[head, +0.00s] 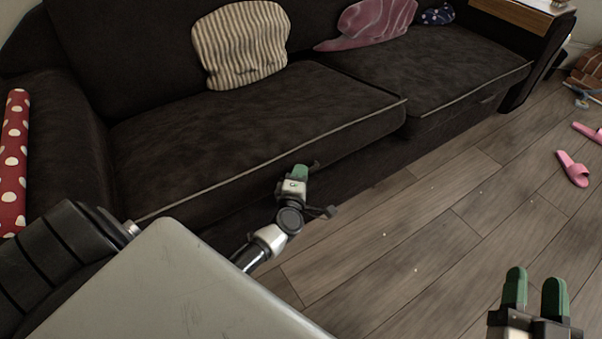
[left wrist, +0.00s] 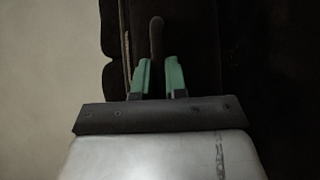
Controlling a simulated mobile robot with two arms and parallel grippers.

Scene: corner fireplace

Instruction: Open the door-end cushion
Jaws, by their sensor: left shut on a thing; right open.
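The dark sofa has two seat cushions with pale piping: a left seat cushion (head: 215,145) and a right seat cushion (head: 440,70). Both lie flat. No door is in view, so I cannot tell which one is the door-end cushion. My left gripper (head: 300,173) is at the front of the left seat cushion, below its piping. It is shut on a small dark handle (left wrist: 156,38), whose far part sticks out beyond the green fingertips in the left wrist view. Where the handle joins the sofa is hidden in shadow. My right gripper (head: 535,287) is open and empty above the floor.
A red dotted roll (head: 15,160) is at the left armrest. Pink slippers (head: 572,168) lie on the wooden floor (head: 450,215), mostly clear in front.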

